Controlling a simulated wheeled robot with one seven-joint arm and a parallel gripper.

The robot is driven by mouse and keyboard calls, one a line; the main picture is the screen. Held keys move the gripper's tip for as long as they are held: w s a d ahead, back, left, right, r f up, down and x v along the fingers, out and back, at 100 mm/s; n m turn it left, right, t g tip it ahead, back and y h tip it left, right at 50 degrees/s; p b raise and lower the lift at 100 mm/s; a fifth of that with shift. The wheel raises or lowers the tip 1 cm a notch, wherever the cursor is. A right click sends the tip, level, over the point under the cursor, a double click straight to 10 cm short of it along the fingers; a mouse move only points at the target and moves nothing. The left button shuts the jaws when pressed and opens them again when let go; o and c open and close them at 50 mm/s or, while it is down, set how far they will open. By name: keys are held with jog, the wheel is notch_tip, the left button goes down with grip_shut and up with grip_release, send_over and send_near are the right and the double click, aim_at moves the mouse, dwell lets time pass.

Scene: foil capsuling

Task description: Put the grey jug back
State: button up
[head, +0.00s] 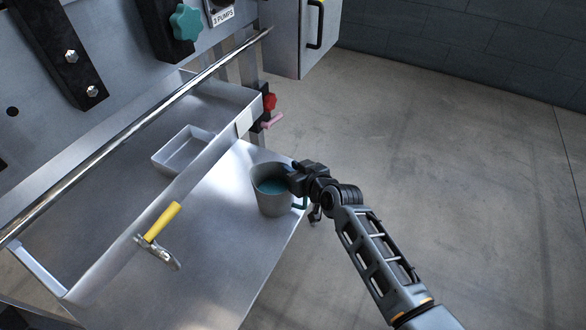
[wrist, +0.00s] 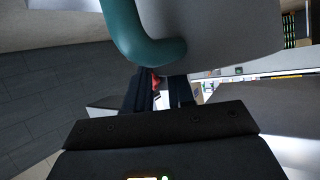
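The grey jug (head: 272,200) stands upright near the right edge of the metal worktop. Its inside looks teal, and a teal handle (head: 301,203) shows on its right side. My gripper (head: 304,190) is at the jug's right side, close to the rim and handle. In the wrist view, the teal handle (wrist: 150,42) curves across the top, with the jug's grey wall (wrist: 225,35) beside it. The dark fingers of my gripper (wrist: 161,85) are apart with a gap between them, just short of the handle. I cannot tell whether they touch it.
A raised metal tray (head: 110,165) holding a small open box (head: 183,150) lies left of the jug. A yellow-handled tool (head: 160,228) sits at its front wall. A long rail (head: 140,130) runs above. A red knob (head: 269,101) is behind the jug. Open floor lies right.

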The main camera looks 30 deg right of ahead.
jog(key=shift+o, duration=0.7)
jog(key=shift+s+r, duration=0.15)
jog(key=p+v, duration=0.2)
jog(key=v, duration=0.9)
jog(key=shift+s+p, duration=0.35)
jog(key=shift+r, duration=0.15)
